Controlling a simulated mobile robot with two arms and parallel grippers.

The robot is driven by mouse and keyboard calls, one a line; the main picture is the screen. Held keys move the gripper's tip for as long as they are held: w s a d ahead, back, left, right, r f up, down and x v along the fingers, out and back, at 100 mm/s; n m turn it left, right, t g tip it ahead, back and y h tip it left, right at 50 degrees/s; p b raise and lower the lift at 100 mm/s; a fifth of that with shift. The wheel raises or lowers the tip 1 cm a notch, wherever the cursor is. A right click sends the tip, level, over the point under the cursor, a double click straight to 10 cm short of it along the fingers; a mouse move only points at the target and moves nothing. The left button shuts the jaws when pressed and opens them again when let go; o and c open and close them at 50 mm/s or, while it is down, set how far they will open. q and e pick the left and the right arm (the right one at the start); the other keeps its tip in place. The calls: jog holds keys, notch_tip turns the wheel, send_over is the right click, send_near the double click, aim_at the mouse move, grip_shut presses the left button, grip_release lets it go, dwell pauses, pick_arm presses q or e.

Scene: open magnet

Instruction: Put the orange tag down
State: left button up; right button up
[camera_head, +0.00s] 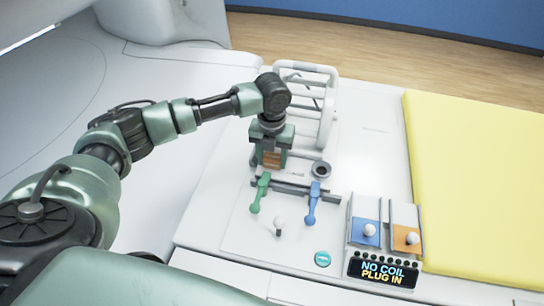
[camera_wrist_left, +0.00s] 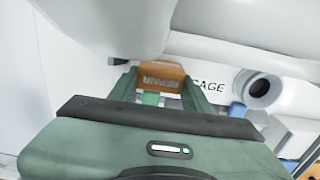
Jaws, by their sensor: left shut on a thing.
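The orange tag (camera_head: 271,160) is between the fingers of my left gripper (camera_head: 271,164) in the head view, just above the white panel near the cage frame. In the left wrist view the tag (camera_wrist_left: 160,77) shows the word REPAIR, upside down. My left gripper (camera_wrist_left: 158,95) is shut on it there, with a green finger on each side. Whether the tag touches the panel below cannot be told. My right gripper is not in view.
A white cage frame (camera_head: 325,120) stands behind the gripper. A dark round socket (camera_head: 321,170), a green lever (camera_head: 260,193) and a blue lever (camera_head: 312,203) are close by. A display (camera_head: 383,272) reads NO COIL PLUG IN. A yellow pad (camera_head: 475,180) lies right.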

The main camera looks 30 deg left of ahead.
aim_at(272, 158)
pick_arm(q)
jog(key=o, duration=1.4)
jog(key=shift+f, duration=0.1)
jog(key=shift+c, duration=0.2)
notch_tip(272, 158, up, 12)
jog(key=b, duration=0.2)
jog(key=shift+b, duration=0.35)
jog(key=shift+r, duration=0.2)
